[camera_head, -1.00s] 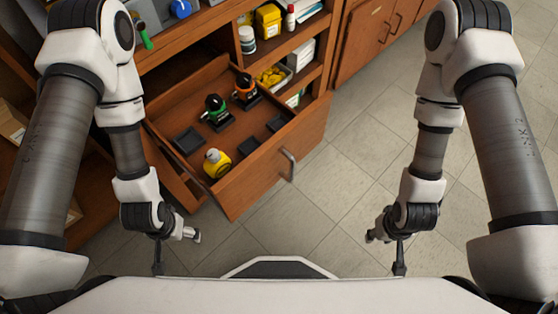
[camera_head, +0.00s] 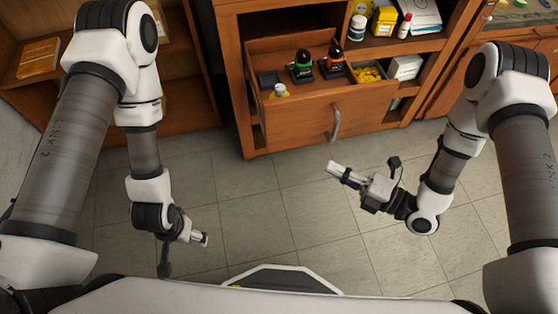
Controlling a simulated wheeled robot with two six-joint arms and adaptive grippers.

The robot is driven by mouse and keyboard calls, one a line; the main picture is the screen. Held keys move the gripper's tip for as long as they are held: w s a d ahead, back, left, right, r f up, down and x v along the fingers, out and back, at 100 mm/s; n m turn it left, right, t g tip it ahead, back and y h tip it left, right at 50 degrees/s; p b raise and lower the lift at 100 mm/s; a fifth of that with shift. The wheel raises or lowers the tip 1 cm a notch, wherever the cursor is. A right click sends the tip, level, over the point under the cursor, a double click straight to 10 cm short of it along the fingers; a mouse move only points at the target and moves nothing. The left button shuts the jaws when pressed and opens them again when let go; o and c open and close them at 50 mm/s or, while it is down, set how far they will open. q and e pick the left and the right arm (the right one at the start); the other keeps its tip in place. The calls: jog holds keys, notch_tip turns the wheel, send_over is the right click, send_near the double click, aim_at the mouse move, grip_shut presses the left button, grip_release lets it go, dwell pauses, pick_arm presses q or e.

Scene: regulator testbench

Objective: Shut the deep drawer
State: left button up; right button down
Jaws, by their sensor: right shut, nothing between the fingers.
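The deep drawer (camera_head: 296,126) is a brown wooden drawer pulled out of the cabinet, with an upright metal handle (camera_head: 336,123) on its front.
Another wooden shelf unit (camera_head: 185,105) stands at left. The tiled floor (camera_head: 265,215) before the drawer is clear.

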send_near(282, 131)
jog(key=s+a, duration=0.2)
jog(key=a, duration=0.2)
pick_arm(q)
jog(key=shift+w+r+p, duration=0.15)
jog(key=shift+w+p, duration=0.15)
jog(key=shift+w, duration=0.05)
pick_arm(e)
jog(key=shift+w+a, duration=0.3)
jog(key=shift+w, duration=0.45)
jog(key=shift+w+a, duration=0.3)
jog(key=shift+w, duration=0.5)
jog(key=shift+w+a, duration=0.3)
jog(key=shift+w, duration=0.45)
pick_arm(q)
jog(key=shift+a, duration=0.1)
